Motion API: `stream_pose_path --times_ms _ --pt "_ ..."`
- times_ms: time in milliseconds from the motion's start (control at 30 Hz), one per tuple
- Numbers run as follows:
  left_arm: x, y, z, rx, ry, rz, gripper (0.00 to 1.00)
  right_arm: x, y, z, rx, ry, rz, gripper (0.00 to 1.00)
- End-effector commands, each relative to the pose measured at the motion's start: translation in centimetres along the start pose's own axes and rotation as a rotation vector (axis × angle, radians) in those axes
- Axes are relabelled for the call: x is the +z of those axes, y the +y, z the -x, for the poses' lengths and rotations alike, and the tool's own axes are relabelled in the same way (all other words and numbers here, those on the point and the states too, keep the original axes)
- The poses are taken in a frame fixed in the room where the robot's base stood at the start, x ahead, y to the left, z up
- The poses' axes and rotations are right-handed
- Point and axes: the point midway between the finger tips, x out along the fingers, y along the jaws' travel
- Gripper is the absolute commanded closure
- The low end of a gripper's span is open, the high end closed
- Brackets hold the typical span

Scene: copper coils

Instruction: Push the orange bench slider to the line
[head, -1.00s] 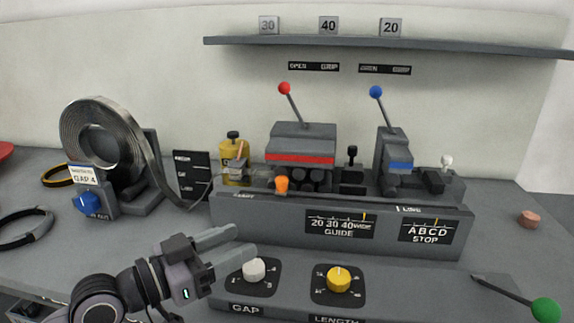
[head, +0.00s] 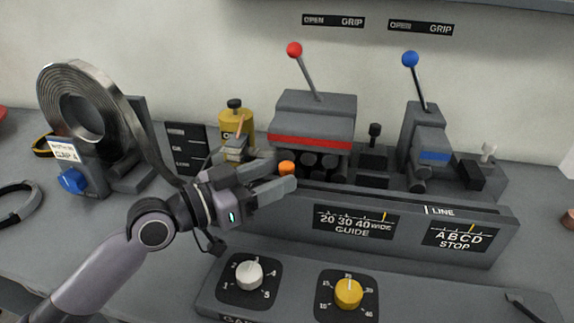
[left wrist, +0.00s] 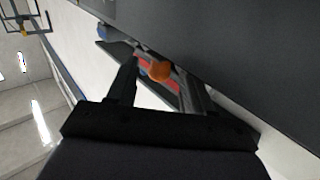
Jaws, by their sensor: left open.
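The orange slider (head: 287,168) is a small knob on the top rail of the grey bench block, near its left end. It also shows in the left wrist view (left wrist: 158,71), in the space between my fingers. The white line mark labelled LINE (head: 427,211) is on the block's front upper edge, well to the right of the slider. My left gripper (head: 284,174) is open with its fingertips at the slider; whether they touch it I cannot tell. My right gripper is not in view.
A machine with a red-knobbed lever (head: 294,50) stands behind the rail, and a blue-knobbed lever (head: 410,59) further right. A yellow bottle (head: 236,122) and metal coil (head: 72,104) stand left. White (head: 249,275) and yellow (head: 348,293) dials are in front.

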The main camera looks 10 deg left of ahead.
Motion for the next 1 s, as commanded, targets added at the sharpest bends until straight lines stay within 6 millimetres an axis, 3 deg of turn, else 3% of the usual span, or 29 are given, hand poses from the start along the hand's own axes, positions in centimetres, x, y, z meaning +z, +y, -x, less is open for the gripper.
stream_pose_path --times_ms 233,600,633,767,800,1000 --pt "-0.1 0.0 -2.6 0.001 0.0 0.001 0.49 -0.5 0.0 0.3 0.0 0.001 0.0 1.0" --pt "0.0 0.0 -3.1 0.0 -0.001 -0.001 0.49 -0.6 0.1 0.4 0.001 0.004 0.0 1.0" --pt "0.0 0.0 -3.1 0.0 -0.001 -0.001 0.52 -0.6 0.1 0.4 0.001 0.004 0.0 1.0" --pt "0.0 0.0 -3.1 0.0 -0.001 -0.001 0.94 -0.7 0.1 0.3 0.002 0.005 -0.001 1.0" --pt "0.0 0.0 -3.1 0.0 -0.001 -0.001 1.0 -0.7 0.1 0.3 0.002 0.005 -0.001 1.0" --pt "0.0 0.1 -3.1 0.0 -0.001 0.0 1.0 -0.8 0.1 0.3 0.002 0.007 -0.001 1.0"
